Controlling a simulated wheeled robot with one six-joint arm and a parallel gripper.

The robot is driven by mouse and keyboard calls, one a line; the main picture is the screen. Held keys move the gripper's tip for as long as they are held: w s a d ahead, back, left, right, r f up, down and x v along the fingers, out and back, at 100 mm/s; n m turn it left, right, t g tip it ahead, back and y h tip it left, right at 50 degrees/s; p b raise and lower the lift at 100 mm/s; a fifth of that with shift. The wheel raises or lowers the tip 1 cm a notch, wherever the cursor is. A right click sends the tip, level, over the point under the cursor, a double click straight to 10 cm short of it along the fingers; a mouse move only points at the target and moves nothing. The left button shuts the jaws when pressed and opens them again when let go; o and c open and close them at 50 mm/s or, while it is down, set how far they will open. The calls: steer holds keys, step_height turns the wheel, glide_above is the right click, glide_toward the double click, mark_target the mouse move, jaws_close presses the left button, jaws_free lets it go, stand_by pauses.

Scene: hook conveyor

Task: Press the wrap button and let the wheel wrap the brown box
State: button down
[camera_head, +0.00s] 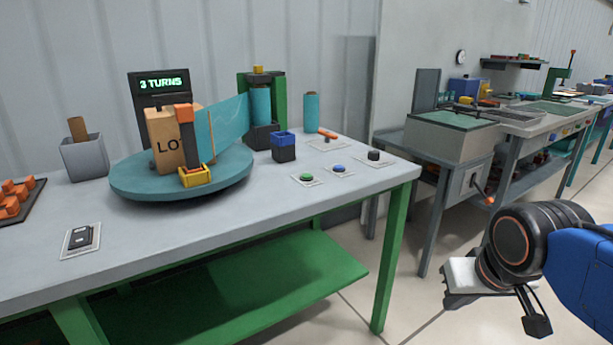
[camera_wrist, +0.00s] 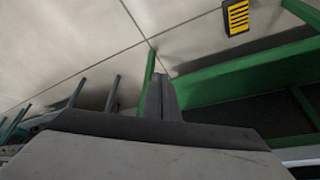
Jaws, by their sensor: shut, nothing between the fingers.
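The brown box (camera_head: 163,142), lettered "LO", stands upright on the round teal wheel (camera_head: 135,187). A teal film (camera_head: 228,121) stretches from the box's right side toward a teal roll (camera_head: 260,104) on its stand. An orange-and-black post on a yellow base (camera_head: 196,177) stands in front of the box and hides part of it. A green button (camera_head: 306,177) and a blue button (camera_head: 339,168) sit at the table's front right; I cannot read which is the wrap button. My gripper (camera_head: 537,324) is shut and empty, right of the table; its fingers (camera_wrist: 160,97) show in the wrist view.
A lit display (camera_head: 163,83) reads "3 TURNS". The table also bears a dark knob (camera_head: 374,156), a spare teal roll (camera_head: 311,108), a blue-and-black block (camera_head: 284,147) and a grey bin (camera_head: 85,157). A green lower shelf (camera_head: 250,285) is underneath. Another workbench (camera_head: 450,135) stands behind at right.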

steer(key=w+a+r+m+t, duration=0.1)
steer(key=w+a+r+m, duration=0.15)
steer(key=w+r, duration=0.65)
step_height(320, 180, up, 13)
steer(key=m+t+y, duration=0.1)
steer(key=m+t, duration=0.2)
steer(key=m, duration=0.2)
glide_above(307, 177)
steer(key=shift+w+f+n, duration=0.1)
steer(key=shift+n, duration=0.15)
steer(key=shift+f, duration=0.1)
steer(key=shift+f, duration=4.3)
steer(key=shift+f, duration=0.2)
steer(key=shift+f, duration=0.25)
